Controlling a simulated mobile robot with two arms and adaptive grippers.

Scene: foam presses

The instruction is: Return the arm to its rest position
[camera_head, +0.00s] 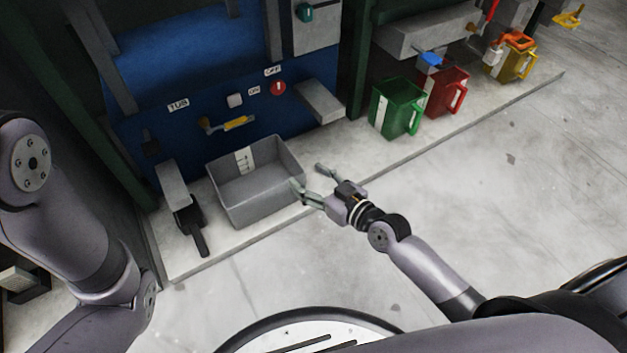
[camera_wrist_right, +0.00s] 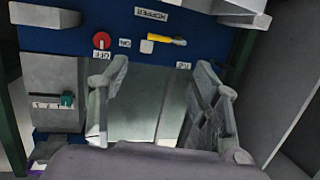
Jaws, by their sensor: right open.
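My right gripper (camera_head: 310,184) is open in the head view, at the right side of a grey tub (camera_head: 252,200). Its fingers are spread and nothing is between them. One fingertip lies close to the tub's right rim; I cannot tell whether it touches. In the right wrist view the open fingers (camera_wrist_right: 160,105) frame a pale surface below a blue panel. My left arm shows at the left edge of the head view, but its gripper is out of view.
The blue press panel (camera_head: 205,130) has a red knob (camera_head: 278,88) and a yellow-handled lever (camera_head: 235,123). A black scoop (camera_head: 191,222) is left of the tub. Green (camera_head: 397,108) and red (camera_head: 446,92) jugs stand at the right on the ledge. The floor in front is clear.

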